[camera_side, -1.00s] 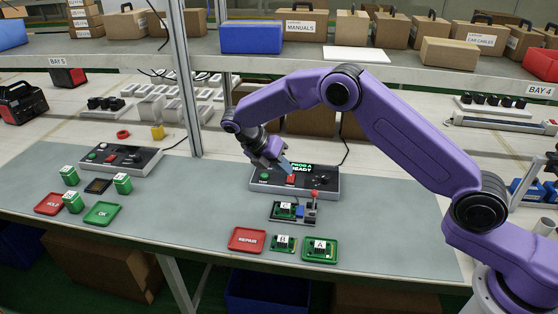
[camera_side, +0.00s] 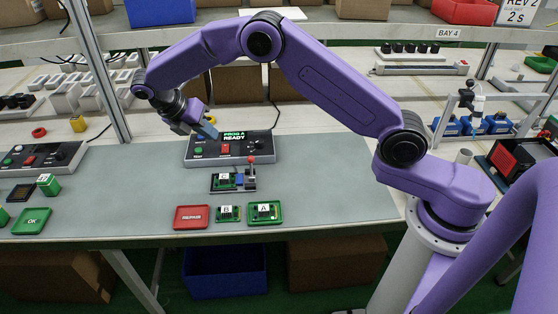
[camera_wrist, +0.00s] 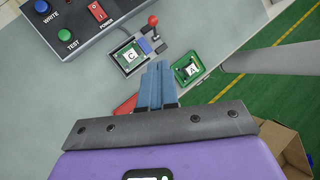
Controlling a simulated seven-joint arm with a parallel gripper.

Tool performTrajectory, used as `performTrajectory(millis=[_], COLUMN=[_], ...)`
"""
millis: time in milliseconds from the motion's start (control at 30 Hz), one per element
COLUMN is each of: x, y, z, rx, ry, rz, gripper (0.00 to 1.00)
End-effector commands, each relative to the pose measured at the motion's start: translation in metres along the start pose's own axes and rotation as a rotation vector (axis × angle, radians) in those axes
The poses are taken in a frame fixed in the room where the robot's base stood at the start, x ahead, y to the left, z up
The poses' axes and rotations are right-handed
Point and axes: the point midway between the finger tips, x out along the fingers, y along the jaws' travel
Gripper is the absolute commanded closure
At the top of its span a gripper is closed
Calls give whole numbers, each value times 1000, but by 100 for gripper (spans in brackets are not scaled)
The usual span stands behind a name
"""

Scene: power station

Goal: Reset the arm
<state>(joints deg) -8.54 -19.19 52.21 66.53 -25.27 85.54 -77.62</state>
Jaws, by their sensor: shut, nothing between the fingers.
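The box has a green-lit screen reading PROG A READY (camera_side: 234,136), a green button (camera_side: 198,149) and a red power switch (camera_side: 226,148). In the wrist view the two blue fingers (camera_wrist: 158,72) are together with nothing between them. There the box (camera_wrist: 85,30) shows WRITE and TEST buttons and the red switch at the upper left, beyond the fingertips. The arm is bent, with its elbow raised.
A fixture with board C (camera_side: 224,181) and a red-knobbed lever (camera_side: 251,160) stands before the box. A red REPAIR tray (camera_side: 191,217), board B (camera_side: 228,213) and board A (camera_side: 265,211) lie along the front. The mat's right side (camera_side: 340,190) is clear. A shelf runs behind.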

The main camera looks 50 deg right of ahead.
Motion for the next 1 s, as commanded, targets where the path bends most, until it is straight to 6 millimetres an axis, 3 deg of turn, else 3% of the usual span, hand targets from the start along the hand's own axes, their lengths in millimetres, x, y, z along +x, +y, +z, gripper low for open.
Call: performTrajectory(millis=[200,467,767,1000], x=[-29,-43,-33,-4], y=[-48,-122,-223,-307], z=[-14,-32,-48,-56], rx=[136,310,510,669], ry=[69,187,350,488], rz=[99,180,216,198], gripper=[100,100,100,100])
